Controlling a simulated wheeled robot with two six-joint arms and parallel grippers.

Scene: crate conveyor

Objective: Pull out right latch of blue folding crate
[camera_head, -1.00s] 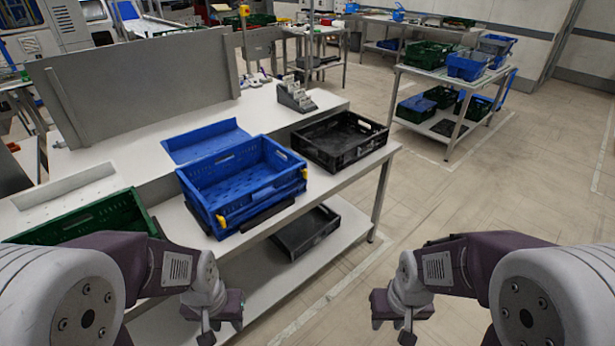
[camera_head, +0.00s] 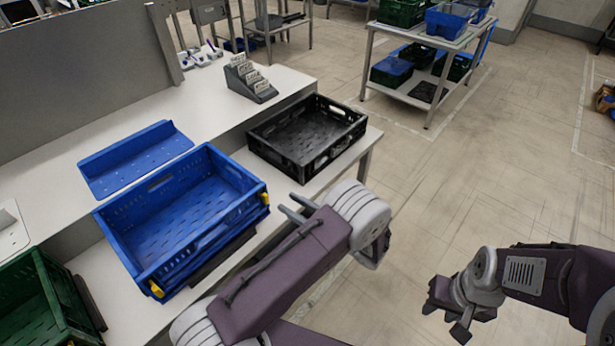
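The blue folding crate (camera_head: 125,232) stands open on the table at left, with a yellow latch (camera_head: 264,198) at its right end and another yellow latch (camera_head: 156,289) at its near left corner. My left gripper (camera_head: 286,202) is just right of the right latch, its two thin fingers apart and pointing left toward it. A small gap seems to lie between the fingertips and the latch. My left arm covers part of the table's front edge. My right gripper (camera_head: 446,318) hangs over the floor at lower right, empty, its fingers seeming apart.
A black crate (camera_head: 290,172) stands behind and right of the blue crate, close to my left gripper. A blue panel (camera_head: 135,158) lies behind the blue crate. A green crate (camera_head: 62,326) is at lower left. Open floor lies to the right.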

